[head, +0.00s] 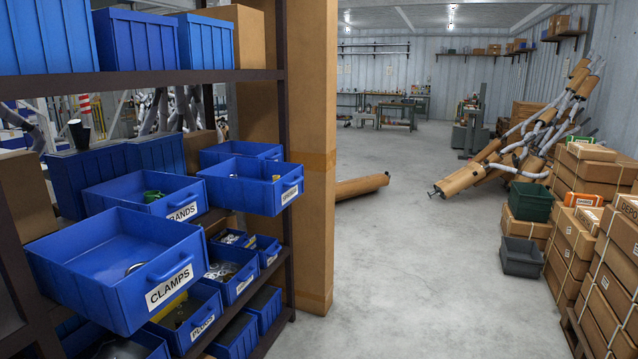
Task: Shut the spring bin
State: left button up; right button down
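No bin in the head view has a label that I can clearly read as springs. The large blue bin labelled CLAMPS (118,262) sticks far out of the shelf and holds a small metal ring. Behind it, a blue bin whose label seems to read BANDS (141,186) sticks out, with a green item inside. Farther along, another blue bin (248,190) also juts out, with a small yellow item inside; its label is too small to read surely. Neither of my grippers is in view.
The dark shelf rack (284,100) fills the left, with smaller bins below, one labelled PLUGS (195,316). A tall cardboard box (313,150) stands behind it. Strapped cartons (583,240) and a grey crate (521,257) line the right.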

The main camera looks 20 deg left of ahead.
aim_at(254, 191)
jog(key=i+u, duration=0.25)
jog(key=i, duration=0.25)
jog(key=i+u, duration=0.25)
jog(key=i, duration=0.25)
jog(key=i+l+u, duration=0.25)
jog(key=i, duration=0.2)
jog(key=i+l+u, duration=0.25)
jog(key=i, duration=0.25)
jog(key=j, duration=0.1)
